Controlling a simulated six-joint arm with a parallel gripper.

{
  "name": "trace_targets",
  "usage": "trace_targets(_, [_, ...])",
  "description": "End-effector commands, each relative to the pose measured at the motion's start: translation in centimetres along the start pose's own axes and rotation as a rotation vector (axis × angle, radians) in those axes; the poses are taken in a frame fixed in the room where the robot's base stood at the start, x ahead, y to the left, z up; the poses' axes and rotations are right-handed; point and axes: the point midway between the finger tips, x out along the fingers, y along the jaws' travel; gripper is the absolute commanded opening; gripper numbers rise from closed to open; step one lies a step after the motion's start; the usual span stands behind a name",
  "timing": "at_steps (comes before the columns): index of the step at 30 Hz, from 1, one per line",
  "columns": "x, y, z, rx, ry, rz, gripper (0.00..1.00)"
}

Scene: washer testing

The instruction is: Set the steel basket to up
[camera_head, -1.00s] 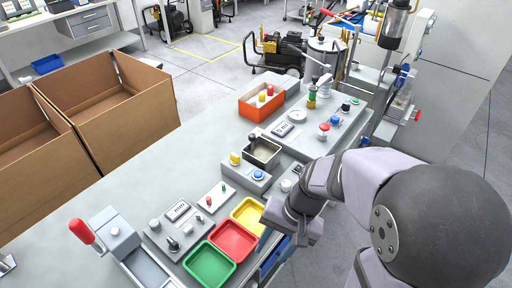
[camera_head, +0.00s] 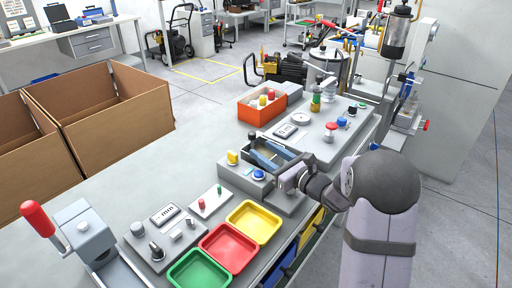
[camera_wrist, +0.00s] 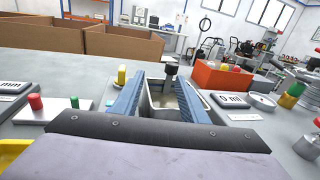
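The steel basket (camera_wrist: 166,97) is a small open metal tub with a black knob (camera_wrist: 171,67) above its far side. In the wrist view it sits between and beyond my two blue fingers. My gripper (camera_wrist: 161,84) is open, its fingers spread to either side of the basket. In the head view my gripper (camera_head: 262,148) reaches over the basket from the right and hides much of it. I cannot tell whether a finger touches it.
A grey box with yellow and blue buttons (camera_head: 245,172) stands close beside the basket. An orange bin (camera_head: 262,108) is behind it. A scale with a display (camera_wrist: 232,101) is to the right in the wrist view. Yellow, red and green trays (camera_head: 230,244) lie in front. Cardboard boxes (camera_head: 120,120) stand left.

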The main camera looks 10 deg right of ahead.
Motion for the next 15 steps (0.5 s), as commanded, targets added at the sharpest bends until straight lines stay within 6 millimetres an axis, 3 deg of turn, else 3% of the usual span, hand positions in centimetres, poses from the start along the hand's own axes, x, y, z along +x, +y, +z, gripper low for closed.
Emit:
trace_targets(5, [0.0, -1.9, -0.2, 0.037, -0.032, -0.055, 0.40])
trace_targets(15, [1.3, -2.0, 0.1, 0.039, -0.035, -0.057, 0.40])
